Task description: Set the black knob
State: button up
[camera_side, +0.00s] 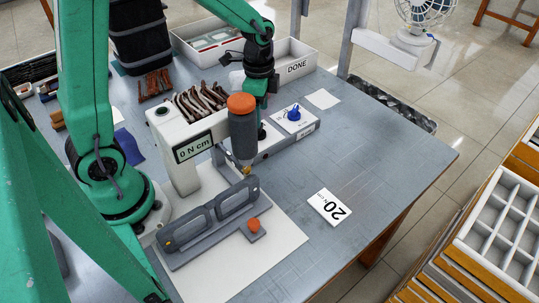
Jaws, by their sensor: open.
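A small black knob (262,133) sits on the left part of a low white control box (305,128), partly hidden behind the grey screwdriver body. A blue knob (294,113) stands on the right part of the same box. My gripper (262,104) points down above the black knob, apart from it as far as I can see. Its fingertips are small and partly hidden by the screwdriver. A display (194,148) on the white stand reads "0 N cm".
The orange-topped screwdriver (242,125) stands close in front of my gripper. Grey eyeglass frames (212,217) rest in a fixture at the front. Trays, including one marked "DONE" (297,68), stand behind.

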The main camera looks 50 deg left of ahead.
jog(key=shift+r, duration=1.65)
jog(key=shift+s+r, duration=0.2)
jog(key=shift+r, duration=0.15)
jog(key=s+r+n+t, duration=0.5)
jog(key=s+r+n, duration=0.5)
jog(key=s, duration=0.4)
jog(key=shift+d+r+t, duration=0.3)
jog(key=shift+d+r, duration=0.1)
